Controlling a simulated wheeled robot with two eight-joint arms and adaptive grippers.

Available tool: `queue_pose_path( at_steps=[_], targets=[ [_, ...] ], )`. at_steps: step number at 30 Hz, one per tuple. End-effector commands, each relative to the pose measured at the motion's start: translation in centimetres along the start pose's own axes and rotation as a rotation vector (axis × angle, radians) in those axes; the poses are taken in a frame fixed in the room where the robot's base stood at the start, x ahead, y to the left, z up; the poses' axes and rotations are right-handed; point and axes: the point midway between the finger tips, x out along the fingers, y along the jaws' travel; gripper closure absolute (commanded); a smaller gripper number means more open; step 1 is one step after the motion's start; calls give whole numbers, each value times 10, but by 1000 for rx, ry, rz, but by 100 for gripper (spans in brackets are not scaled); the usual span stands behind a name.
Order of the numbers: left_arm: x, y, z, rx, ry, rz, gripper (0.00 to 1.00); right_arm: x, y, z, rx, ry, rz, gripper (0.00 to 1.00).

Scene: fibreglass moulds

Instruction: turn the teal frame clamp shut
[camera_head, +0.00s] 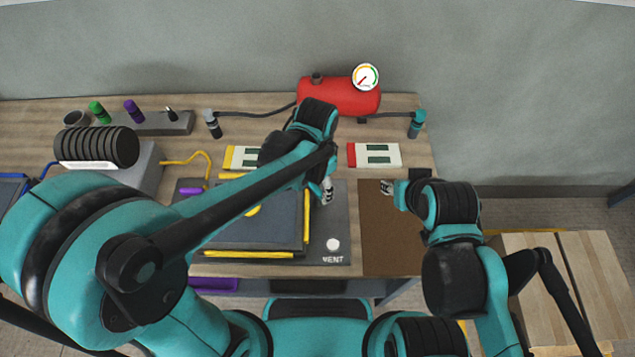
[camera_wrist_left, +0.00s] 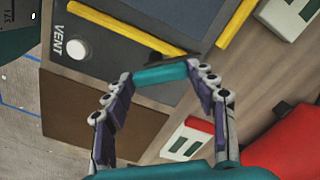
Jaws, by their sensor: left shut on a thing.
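The teal frame clamp (camera_wrist_left: 160,75) shows in the left wrist view as a short teal bar, with a dark piece beside it at the edge of the dark mould base. My left gripper (camera_wrist_left: 163,85) is shut on this bar, with a jointed finger at each end of it. In the head view my left gripper (camera_head: 327,191) is at the right side of the mould frame (camera_head: 307,225), and its hand and arm hide the clamp. My right gripper (camera_head: 387,187) is over the brown mat, apart from the clamp; its finger opening is too small to judge.
A white VENT button (camera_head: 333,244) is on the base near the frame. A brown mat (camera_head: 385,245) lies to its right. Behind are a red tank (camera_head: 340,96) with a gauge (camera_head: 366,76), a red-ended box (camera_head: 375,155) and a teal-topped hose fitting (camera_head: 416,122).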

Motion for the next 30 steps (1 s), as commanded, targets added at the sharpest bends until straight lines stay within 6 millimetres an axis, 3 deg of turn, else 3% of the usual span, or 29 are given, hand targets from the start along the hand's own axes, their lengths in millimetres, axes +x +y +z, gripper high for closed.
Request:
queue_pose_path(
  at_steps=[18, 30],
  targets=[
    [0, 1, 4, -566, 0, 0, 72, -6, 0, -4, 0, 0, 0, 60],
    [0, 2, 5, -791, 0, 0, 72, -7, 0, -5, 0, 0, 0, 60]
  ],
)
